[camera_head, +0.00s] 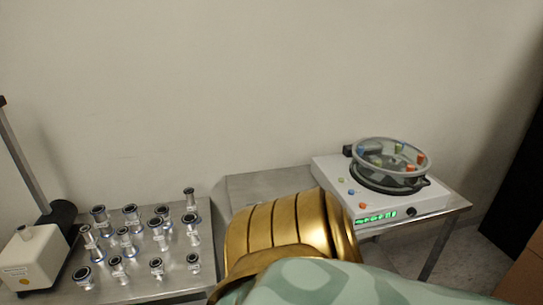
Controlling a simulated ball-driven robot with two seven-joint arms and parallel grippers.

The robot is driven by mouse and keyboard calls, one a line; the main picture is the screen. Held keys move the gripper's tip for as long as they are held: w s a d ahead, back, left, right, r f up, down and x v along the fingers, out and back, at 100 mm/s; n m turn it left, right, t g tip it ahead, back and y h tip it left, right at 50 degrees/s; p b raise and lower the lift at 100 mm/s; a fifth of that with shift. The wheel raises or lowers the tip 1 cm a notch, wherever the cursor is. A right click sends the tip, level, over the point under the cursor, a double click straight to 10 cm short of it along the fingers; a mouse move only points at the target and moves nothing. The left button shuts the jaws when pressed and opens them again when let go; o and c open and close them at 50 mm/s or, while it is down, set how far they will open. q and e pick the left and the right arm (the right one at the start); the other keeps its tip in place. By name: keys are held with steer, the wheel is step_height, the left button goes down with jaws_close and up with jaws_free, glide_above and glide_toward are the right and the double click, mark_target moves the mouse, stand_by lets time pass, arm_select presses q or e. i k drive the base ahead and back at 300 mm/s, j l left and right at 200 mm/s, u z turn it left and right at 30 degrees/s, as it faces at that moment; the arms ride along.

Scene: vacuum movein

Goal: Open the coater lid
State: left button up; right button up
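The coater (333,176) is a white box with a green lit display on its front, standing on a metal table at the right. On its top is a round, see-through grey lid (393,158) with coloured knobs around it. The lid sits over a black ring (388,182), and I cannot tell whether it is fully seated. A small black block stands at the lid's back left. Neither of my grippers is in view. A gold and pale green patterned part of my arm fills the bottom middle, in front of the coater's table.
The metal table (262,187) is bare left of the coater. A second metal table (205,215) at the left bears several metal pipe fittings (125,236). A white pump-like box (32,262) stands at the far left. A brown box (522,278) is at the lower right.

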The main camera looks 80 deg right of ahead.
mark_target(360, 147)
steer(key=z, duration=3.75)
